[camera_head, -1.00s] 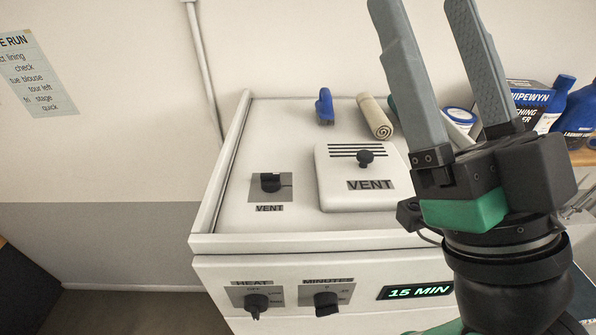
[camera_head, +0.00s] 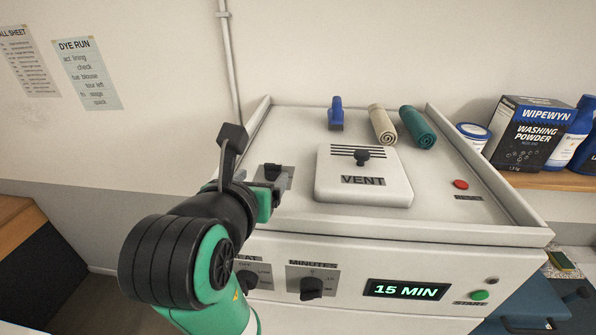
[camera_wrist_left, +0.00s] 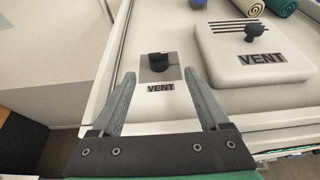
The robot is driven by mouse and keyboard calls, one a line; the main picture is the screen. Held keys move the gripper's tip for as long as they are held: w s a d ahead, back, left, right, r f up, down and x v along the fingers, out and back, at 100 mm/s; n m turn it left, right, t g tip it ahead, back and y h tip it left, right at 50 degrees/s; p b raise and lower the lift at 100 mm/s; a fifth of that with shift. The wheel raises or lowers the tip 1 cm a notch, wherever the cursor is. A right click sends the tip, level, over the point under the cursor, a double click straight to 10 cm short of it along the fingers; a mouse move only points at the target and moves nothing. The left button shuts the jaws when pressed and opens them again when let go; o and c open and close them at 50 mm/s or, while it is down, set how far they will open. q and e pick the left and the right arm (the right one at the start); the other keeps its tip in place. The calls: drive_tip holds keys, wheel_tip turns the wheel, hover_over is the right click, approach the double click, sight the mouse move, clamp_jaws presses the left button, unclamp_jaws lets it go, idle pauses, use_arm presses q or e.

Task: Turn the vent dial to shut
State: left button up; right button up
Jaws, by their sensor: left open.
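The vent dial is a black knob on a grey square plate on top of a white machine (camera_head: 495,228). In the head view the dial (camera_head: 270,172) is partly covered by my left gripper (camera_head: 266,198), whose fingers are mostly hidden there. In the left wrist view the dial (camera_wrist_left: 157,59) shows above its VENT label. My left gripper (camera_wrist_left: 160,82) is open, with its two fingers apart and empty. The knob appears just beyond the fingertips, roughly centred between them. The dial's pointer and markings are too small to read. My right gripper is not in view.
A raised white cover (camera_head: 335,190), also labelled VENT, has slots and a black knob (camera_head: 362,156), right of the dial. A blue brush-like item (camera_head: 336,115) and beige (camera_head: 382,125) and teal (camera_head: 416,127) rolls lie behind. HEAT and MINUTES dials and a display (camera_head: 407,289) are on the front.

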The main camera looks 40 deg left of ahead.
sight(273, 164)
use_arm(q)
drive_tip(key=shift+w+a, duration=0.1)
drive_tip(key=shift+a, duration=0.05)
drive_tip(key=shift+w+a+f, duration=0.2)
drive_tip(key=shift+w+a, duration=0.05)
drive_tip(key=p+x, duration=0.2)
drive_tip(key=x, duration=0.8)
drive_tip(key=shift+w+a+f, duration=0.1)
drive_tip(key=shift+w+a, duration=0.05)
drive_tip(key=shift+w, duration=0.15)
clamp_jaws()
